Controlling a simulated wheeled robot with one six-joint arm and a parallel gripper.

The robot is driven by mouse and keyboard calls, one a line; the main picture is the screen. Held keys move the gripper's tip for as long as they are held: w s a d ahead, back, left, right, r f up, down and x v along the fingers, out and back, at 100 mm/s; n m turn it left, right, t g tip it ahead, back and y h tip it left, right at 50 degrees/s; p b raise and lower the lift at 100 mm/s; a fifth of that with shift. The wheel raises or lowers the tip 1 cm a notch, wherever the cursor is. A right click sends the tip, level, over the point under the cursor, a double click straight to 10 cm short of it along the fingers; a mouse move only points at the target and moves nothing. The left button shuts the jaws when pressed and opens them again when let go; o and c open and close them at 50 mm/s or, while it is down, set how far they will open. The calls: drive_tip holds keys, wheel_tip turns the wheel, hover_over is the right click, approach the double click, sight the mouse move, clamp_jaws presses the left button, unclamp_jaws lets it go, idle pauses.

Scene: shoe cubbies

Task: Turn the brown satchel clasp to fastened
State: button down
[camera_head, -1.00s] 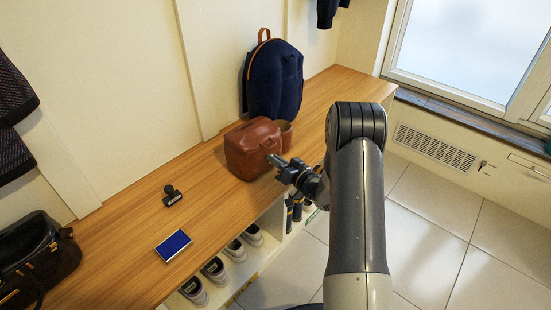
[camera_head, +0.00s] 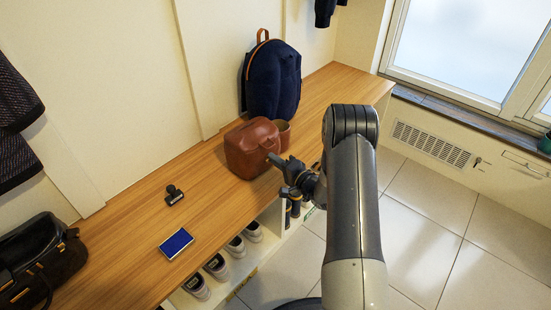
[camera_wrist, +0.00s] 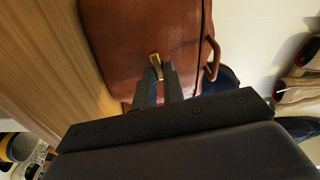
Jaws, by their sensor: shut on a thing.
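The brown satchel (camera_head: 249,148) stands upright on the wooden bench, left of my gripper. In the wrist view the satchel (camera_wrist: 135,30) fills the upper middle, and its small brass clasp (camera_wrist: 155,61) shows at the fingertips. My gripper (camera_head: 274,160) reaches the satchel's front side from the right. In the wrist view my gripper (camera_wrist: 158,74) is shut on the clasp, one finger on each side. The lower part of the clasp is hidden between the fingers. I cannot tell from the clasp's angle whether it is fastened.
On the wooden bench (camera_head: 130,235) are a stamp (camera_head: 173,194) and a blue pad (camera_head: 175,243). A black bag (camera_head: 38,258) sits far left. Shoes (camera_head: 217,265) fill cubbies below.

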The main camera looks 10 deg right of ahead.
drive_tip(key=shift+f+m, duration=0.1)
drive_tip(key=shift+m, duration=1.1)
drive_tip(key=shift+p, duration=0.3)
drive_tip(key=c, duration=1.5)
unclamp_jaws()
drive_tip(key=p+v, duration=0.2)
drive_tip(key=v, duration=0.9)
drive_tip(key=shift+w+a+f, duration=0.1)
drive_tip(key=shift+w, duration=0.1)
